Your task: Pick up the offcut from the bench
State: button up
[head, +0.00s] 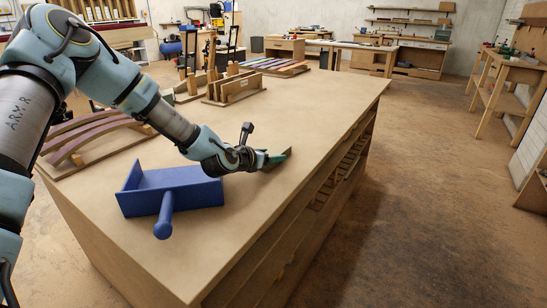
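My gripper (268,160) is low over the bench (310,105), to the right of the blue dustpan and near the bench's right edge. A small dark green and brown piece (280,158) shows at its fingertips, close to the bench top. It may be the offcut, but it is too small and partly covered to be sure. I cannot tell whether the fingers are open or closed on it, or whether it touches the bench.
A blue dustpan (190,190) with its handle toward me lies beside my gripper. Curved laminated strips (95,135) lie at the left. Wooden upright forms (235,88) and coloured strips (275,66) stand farther back. The bench top ahead and right is clear.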

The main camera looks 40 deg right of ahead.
grip_shut()
dwell(0.3)
jog(key=shift+r, duration=0.15)
